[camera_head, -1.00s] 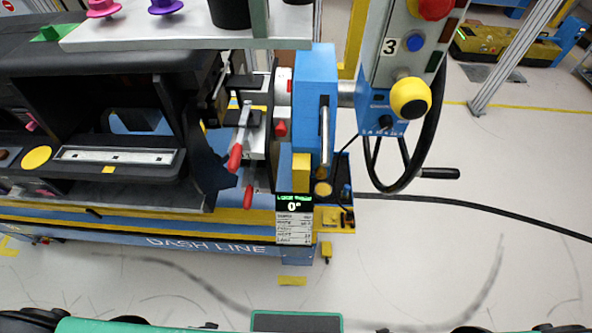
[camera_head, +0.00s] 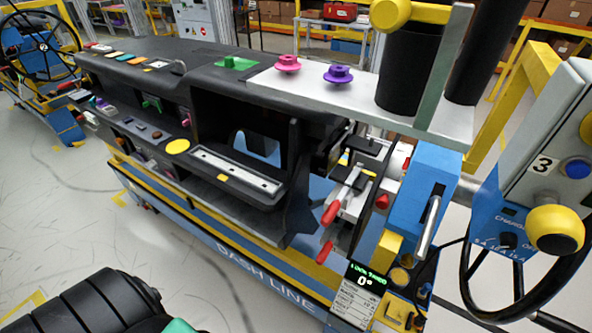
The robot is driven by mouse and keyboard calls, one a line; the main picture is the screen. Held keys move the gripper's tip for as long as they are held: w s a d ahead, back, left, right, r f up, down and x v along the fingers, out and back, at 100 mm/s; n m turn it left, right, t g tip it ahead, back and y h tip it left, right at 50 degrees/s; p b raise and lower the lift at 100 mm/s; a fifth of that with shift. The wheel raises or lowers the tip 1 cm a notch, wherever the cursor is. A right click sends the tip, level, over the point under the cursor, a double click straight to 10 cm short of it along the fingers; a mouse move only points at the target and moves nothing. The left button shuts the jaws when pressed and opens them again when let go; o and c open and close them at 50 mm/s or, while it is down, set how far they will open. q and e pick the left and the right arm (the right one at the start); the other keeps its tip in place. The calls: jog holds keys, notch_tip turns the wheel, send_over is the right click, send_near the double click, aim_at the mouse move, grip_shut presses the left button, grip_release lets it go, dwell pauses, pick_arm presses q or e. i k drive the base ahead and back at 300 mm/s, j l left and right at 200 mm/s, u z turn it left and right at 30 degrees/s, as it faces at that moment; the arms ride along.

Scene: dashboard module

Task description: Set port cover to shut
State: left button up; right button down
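The black dashboard module (camera_head: 150,62) lies along the blue and yellow line frame, running from far left to the middle right in the head view. Its front carries several small controls (camera_head: 145,128), a yellow round disc (camera_head: 177,146) and a silver strip (camera_head: 235,172). A green square piece (camera_head: 232,63) sits on its top. I cannot make out for certain which part is the port cover, or whether it is open or shut. Neither gripper is in view. A black ribbed part of mine (camera_head: 95,305) shows at the bottom left, away from the module.
A white shelf (camera_head: 365,95) with a pink knob (camera_head: 287,64), a purple knob (camera_head: 338,75) and black cylinders juts out at the right. Red-handled clamps (camera_head: 331,212), a blue post (camera_head: 420,190) and a control panel (camera_head: 548,125) crowd the right end.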

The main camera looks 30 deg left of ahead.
aim_at(101, 105)
jog(key=u, duration=1.8)
